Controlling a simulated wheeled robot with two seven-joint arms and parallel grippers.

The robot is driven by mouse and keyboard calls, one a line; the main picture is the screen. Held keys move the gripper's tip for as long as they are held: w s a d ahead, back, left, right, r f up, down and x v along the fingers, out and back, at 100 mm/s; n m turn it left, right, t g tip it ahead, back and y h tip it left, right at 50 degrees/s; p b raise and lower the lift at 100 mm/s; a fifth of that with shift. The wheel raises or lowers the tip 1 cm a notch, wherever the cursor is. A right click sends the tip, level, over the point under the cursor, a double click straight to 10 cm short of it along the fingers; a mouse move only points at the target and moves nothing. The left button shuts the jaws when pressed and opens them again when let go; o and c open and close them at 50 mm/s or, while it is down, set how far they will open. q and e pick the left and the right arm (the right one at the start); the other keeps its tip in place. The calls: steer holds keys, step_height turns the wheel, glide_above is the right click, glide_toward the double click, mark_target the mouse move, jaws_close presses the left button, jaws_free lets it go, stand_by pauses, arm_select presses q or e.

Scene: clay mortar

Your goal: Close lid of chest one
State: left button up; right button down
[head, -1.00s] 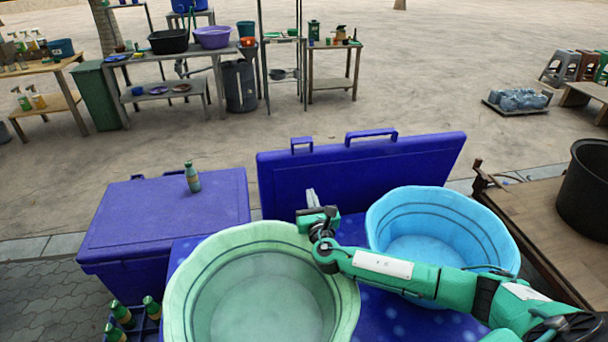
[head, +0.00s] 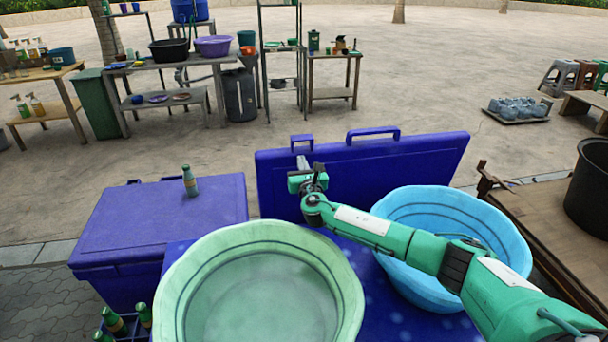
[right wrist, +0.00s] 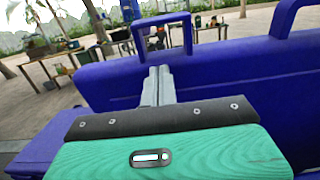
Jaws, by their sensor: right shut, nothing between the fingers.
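The open blue lid (head: 400,165) of a chest stands upright behind two basins in the head view, with two handles on its top edge. My right gripper (head: 302,162) is shut and empty, in front of the lid's left part, just below the small handle (head: 302,141). In the right wrist view the shut fingers (right wrist: 158,84) point toward the lid (right wrist: 235,75) and the handle (right wrist: 160,38); I cannot tell whether they touch it. A second blue chest (head: 165,222) stands shut at the left. My left gripper is not in view.
A pale green basin (head: 262,290) and a light blue basin (head: 455,225) sit in front of the open lid. A green bottle (head: 190,181) stands on the shut chest. A wooden table (head: 545,215) with a black pot is at the right. Open paving lies behind.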

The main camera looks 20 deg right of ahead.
mark_target(297, 146)
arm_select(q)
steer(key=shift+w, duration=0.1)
arm_select(e)
steer(key=shift+w+r, duration=0.1)
steer(key=shift+w, duration=0.05)
steer(key=shift+g, duration=0.8)
steer(key=x, duration=0.3)
steer(key=r+p+x, duration=0.1)
steer(key=x, duration=0.3)
steer(key=shift+w+r, duration=0.2)
steer(key=shift+w, duration=0.15)
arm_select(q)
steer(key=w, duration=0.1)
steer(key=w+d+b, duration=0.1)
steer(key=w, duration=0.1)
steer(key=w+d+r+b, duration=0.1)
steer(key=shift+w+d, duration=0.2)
arm_select(e)
steer(key=x, duration=0.6)
steer(key=shift+r, duration=0.4)
steer(key=shift+w+f, duration=0.1)
